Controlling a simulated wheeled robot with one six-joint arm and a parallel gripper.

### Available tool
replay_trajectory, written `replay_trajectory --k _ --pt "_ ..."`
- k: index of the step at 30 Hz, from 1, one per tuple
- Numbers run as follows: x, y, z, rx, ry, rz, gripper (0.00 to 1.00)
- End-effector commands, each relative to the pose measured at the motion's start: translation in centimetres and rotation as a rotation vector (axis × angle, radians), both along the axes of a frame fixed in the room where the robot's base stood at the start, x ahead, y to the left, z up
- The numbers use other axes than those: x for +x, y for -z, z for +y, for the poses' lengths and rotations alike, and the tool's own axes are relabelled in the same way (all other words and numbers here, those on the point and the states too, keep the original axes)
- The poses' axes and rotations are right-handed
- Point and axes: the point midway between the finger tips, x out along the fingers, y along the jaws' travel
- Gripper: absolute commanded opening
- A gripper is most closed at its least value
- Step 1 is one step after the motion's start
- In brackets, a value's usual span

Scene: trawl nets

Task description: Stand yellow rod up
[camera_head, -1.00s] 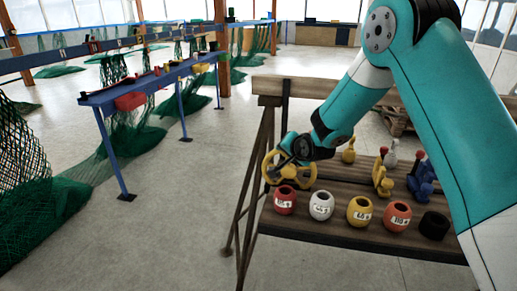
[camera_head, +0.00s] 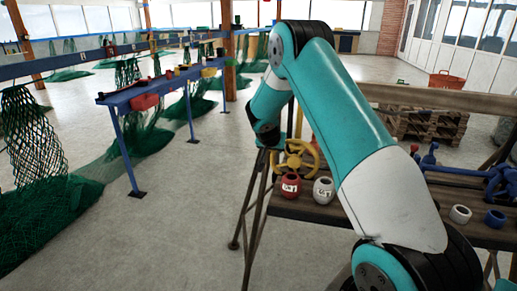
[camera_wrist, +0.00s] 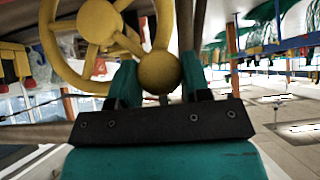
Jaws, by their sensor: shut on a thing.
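In the wrist view a yellow round piece (camera_wrist: 158,72) sits between my fingers, and my gripper (camera_wrist: 158,88) is shut on it. It overlaps the rim of a yellow spoked wheel (camera_wrist: 98,20). I cannot tell whether it is the end of the yellow rod seen end-on or a knob on the wheel. In the head view the wheel (camera_head: 297,157) stands at the left end of the wooden table (camera_head: 340,213), just right of my wrist. My fingers are hidden there, and no full length of a rod shows.
My arm hides the table's middle. Blue pipe fittings (camera_head: 495,182) and small rings lie at the right. A blue rack (camera_head: 165,84) with green nets stands left, beyond open floor.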

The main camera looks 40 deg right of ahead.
Motion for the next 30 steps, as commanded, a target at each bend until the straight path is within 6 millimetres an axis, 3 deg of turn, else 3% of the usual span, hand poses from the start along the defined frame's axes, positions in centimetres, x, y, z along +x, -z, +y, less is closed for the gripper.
replay_trajectory --k 6,16,17,19,20,30 --pt "-0.39 0.22 -1.02 -0.014 0.014 0.02 0.02" --pt "-0.38 0.27 -1.0 -0.015 0.013 0.021 0.01" --pt "-0.37 0.28 -0.99 -0.015 0.013 0.021 0.49" --pt "-0.35 0.28 -0.94 -0.015 0.013 0.021 0.65" --pt "-0.34 0.27 -0.89 -0.015 0.012 0.021 0.69" --pt "-0.46 -0.1 -0.65 -0.015 0.013 0.019 0.69"
